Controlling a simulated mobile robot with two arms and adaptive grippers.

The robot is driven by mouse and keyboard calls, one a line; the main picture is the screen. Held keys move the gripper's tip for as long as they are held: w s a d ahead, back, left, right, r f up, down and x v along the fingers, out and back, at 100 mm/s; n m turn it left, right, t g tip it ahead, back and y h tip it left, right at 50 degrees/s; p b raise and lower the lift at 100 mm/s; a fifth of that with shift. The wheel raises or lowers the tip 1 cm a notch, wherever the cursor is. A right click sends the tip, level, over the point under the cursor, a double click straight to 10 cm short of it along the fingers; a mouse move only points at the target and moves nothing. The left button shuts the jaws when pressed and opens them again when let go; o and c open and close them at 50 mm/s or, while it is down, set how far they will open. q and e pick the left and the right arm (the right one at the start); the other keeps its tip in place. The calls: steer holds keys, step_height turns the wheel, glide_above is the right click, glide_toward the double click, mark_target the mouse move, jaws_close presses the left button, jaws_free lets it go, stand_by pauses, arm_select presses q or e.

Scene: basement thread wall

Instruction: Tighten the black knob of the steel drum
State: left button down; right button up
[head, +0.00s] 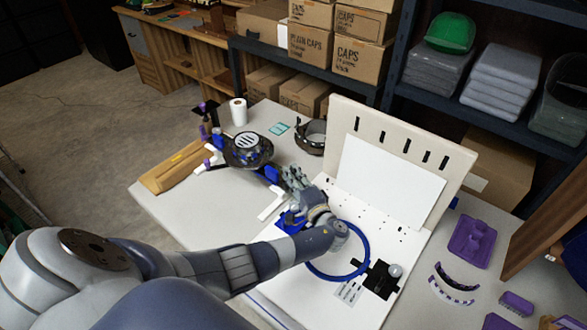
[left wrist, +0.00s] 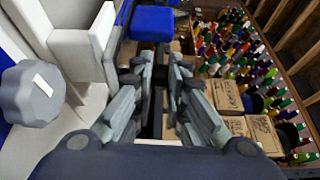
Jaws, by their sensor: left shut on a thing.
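The drum (head: 246,150), a dark round body with a pale slotted top, stands on the white table left of my left gripper. My left gripper (head: 290,176) reaches toward the drum's mount, close to a blue block (head: 272,173). The block also shows beyond the fingertips in the left wrist view (left wrist: 152,23). The fingers (left wrist: 161,72) are closed on a small dark piece, which I take for the black knob; it is mostly hidden between them. A separate grey knob with a white mark (left wrist: 35,92) shows at the left there. My right gripper is not in view.
A blue ring (head: 366,262) lies on the white board under my left forearm. An upright slotted panel (head: 400,140) stands behind it. A metal ring frame (head: 311,138) and white roll (head: 238,112) stand farther back. Purple parts (head: 472,240) lie at the right.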

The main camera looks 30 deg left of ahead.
arm_select(q)
steer(key=m+t+h, duration=0.1)
steer(key=m+t+p, duration=0.1)
steer(key=shift+s+a+r+t+h, duration=0.1)
steer(key=shift+s+a+t+h, duration=0.05)
steer(key=shift+s+t+h, duration=0.2)
steer(key=shift+a+m+t+h, duration=0.1)
steer(key=shift+m+t+h, duration=0.85)
steer(key=shift+h, duration=0.1)
steer(key=m+t+h+b, duration=0.2)
steer(key=h, duration=0.1)
steer(key=shift+a+f+m+h, duration=0.1)
steer(key=shift+f+m+h, duration=0.2)
steer(key=shift+m, duration=0.05)
steer(key=shift+r+m+t+h+b, duration=0.15)
steer(key=shift+m+t+h+b, duration=0.65)
steer(key=shift+h, duration=0.3)
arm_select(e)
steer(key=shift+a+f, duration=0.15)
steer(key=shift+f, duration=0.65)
arm_select(q)
steer(key=c, duration=1.9)
jaws_free()
steer(key=shift+a, duration=0.1)
